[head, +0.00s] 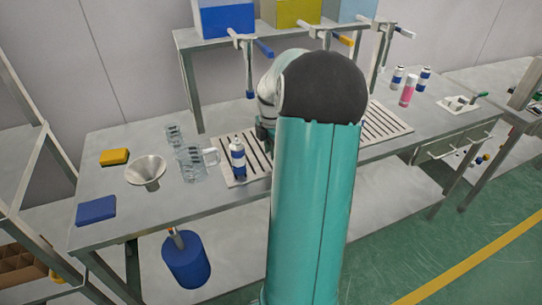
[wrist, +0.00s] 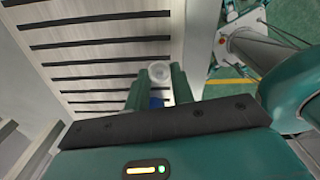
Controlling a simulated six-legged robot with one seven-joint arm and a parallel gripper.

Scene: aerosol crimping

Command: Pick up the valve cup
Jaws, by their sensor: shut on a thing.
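The valve cup (wrist: 158,73) looks like a small pale round piece in the wrist view. It sits between the fingertips of my gripper (wrist: 159,80), which is shut on it. A small patch of blue (wrist: 157,102) shows between the fingers nearer the palm; I cannot tell what it is. Under the gripper lies a slotted grate (wrist: 100,60) with dark slots. In the head view my own arm hides the gripper and the cup. A blue and white can (head: 238,158) stands upright on the left part of the grate.
On the bench (head: 120,200) to the left are clear jugs (head: 190,163), a metal funnel (head: 146,172), a yellow sponge (head: 114,157) and a blue block (head: 96,210). A raised shelf (head: 210,38) with coloured tanks and taps stands behind. Several cans, one pink (head: 408,91), stand at the right.

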